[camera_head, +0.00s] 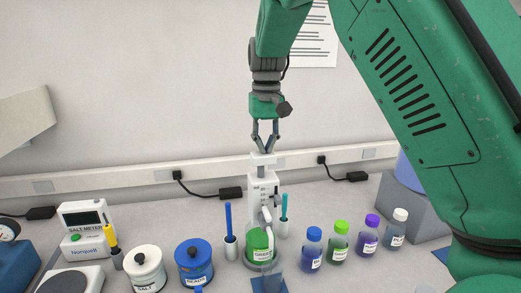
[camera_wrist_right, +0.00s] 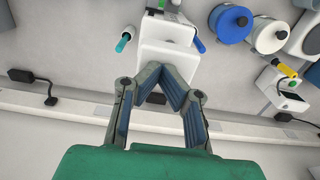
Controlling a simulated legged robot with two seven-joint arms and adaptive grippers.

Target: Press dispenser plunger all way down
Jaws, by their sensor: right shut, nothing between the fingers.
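The dispenser (camera_head: 261,190) stands upright on the bench, a white scaled body above a green-labelled reservoir with a spout. Its white plunger top (camera_head: 263,159) sticks up above the body. My right gripper (camera_head: 265,150) points down directly over the plunger top, its fingertips shut together with nothing between them. In the right wrist view the shut fingertips (camera_wrist_right: 157,84) lie in front of the white plunger plate (camera_wrist_right: 166,64). I cannot tell for sure whether they touch it. My left gripper is not in view.
Pens in holders (camera_head: 230,247) flank the dispenser. A blue jar (camera_head: 194,260) and a white salt jar (camera_head: 145,268) stand at left, near the salt meter (camera_head: 85,226). Several capped bottles (camera_head: 312,250) stand at right. A wall rail (camera_head: 140,176) runs behind.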

